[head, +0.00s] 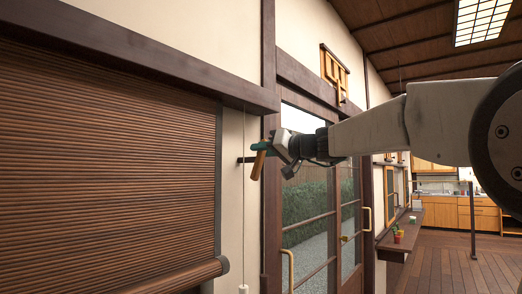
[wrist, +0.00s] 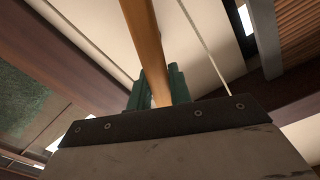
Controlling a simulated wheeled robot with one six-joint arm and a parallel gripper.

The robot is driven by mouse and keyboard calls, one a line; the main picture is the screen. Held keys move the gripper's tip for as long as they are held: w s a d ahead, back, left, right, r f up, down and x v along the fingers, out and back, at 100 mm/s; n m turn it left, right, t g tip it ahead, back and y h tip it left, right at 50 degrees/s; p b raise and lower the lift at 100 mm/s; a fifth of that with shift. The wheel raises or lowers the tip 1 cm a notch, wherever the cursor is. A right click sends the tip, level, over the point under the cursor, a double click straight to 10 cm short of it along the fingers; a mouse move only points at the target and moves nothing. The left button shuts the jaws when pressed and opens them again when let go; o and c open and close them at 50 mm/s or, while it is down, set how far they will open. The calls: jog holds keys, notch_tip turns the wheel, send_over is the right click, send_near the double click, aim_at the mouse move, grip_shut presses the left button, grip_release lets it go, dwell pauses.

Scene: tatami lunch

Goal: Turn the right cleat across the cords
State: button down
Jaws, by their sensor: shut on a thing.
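My gripper (head: 266,147) has green fingers and is shut on a tan wooden cleat (head: 257,166), beside the dark door post. In the head view the cleat stands nearly upright, tilted slightly. In the wrist view the cleat (wrist: 145,38) runs up from between the green fingers (wrist: 157,88), which hide its lower end. A thin pale cord (head: 244,215) hangs down the wall left of the cleat. A pale cord also shows right of the cleat in the wrist view (wrist: 192,20). I cannot tell whether cleat and cord touch.
A brown slatted blind (head: 105,160) with a bottom roll (head: 180,277) covers the left. A short dark bar (head: 245,160) shows left of the cleat. Glazed sliding doors (head: 310,205) stand to the right, with a shelf (head: 401,236) beyond. The floor at the right is open.

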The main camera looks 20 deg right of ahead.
jog(key=shift+w+d+f+m, duration=0.2)
jog(key=shift+f+m, duration=0.3)
jog(key=shift+m, duration=1.65)
jog(key=shift+w+d+f+m, duration=0.15)
jog(key=shift+d+f+m, duration=0.25)
jog(key=shift+m, duration=1.7)
jog(key=shift+w+d+f+m, duration=0.2)
jog(key=shift+f+m, duration=0.35)
jog(key=shift+m, duration=1.6)
jog(key=c, duration=1.3)
grip_release()
jog(key=shift+v, duration=3.9)
